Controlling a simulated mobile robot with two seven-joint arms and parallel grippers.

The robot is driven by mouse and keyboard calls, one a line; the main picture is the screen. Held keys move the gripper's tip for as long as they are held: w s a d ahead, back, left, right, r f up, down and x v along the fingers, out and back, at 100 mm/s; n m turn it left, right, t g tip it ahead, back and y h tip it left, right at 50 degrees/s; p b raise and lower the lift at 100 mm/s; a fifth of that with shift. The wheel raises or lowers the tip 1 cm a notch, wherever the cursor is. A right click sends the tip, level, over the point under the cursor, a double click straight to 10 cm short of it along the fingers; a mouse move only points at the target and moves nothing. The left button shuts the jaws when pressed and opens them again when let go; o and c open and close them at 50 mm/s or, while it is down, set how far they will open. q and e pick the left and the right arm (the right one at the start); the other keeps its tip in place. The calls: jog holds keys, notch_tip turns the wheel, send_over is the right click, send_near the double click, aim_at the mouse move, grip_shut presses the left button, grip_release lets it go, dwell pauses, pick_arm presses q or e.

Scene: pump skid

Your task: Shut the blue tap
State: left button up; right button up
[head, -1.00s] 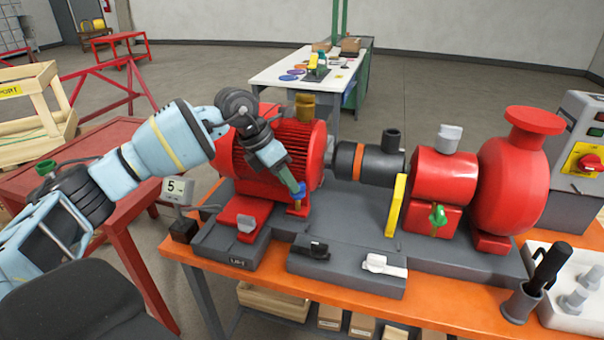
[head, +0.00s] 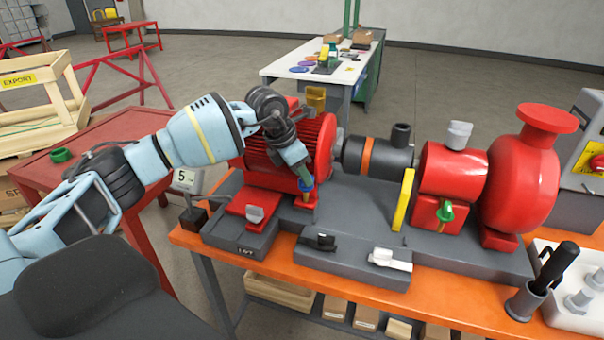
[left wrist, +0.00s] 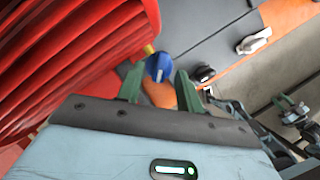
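The blue tap (head: 307,186) sits on a brass stem on a red block at the front right foot of the red ribbed motor (head: 283,150). In the left wrist view its round blue knob (left wrist: 159,67) has a pale line across it. My left gripper (head: 303,172) is right above the tap. In the left wrist view the green fingers of my left gripper (left wrist: 160,88) are apart, one on each side of the knob; I cannot tell whether they touch it. What looks like my right gripper (left wrist: 291,110) shows small at the right edge there; its fingers are unclear.
A green tap (head: 446,211) sits on the red pump further right. A black handle (head: 325,242) and a white handle (head: 390,259) lie on the front grey block. A yellow plate (head: 404,200) stands upright between them and the pump. The orange bench edge (head: 240,257) runs in front.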

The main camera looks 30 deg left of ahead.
pick_arm(q)
jog(key=shift+w+f, duration=0.15)
jog(key=shift+f, duration=0.3)
grip_shut()
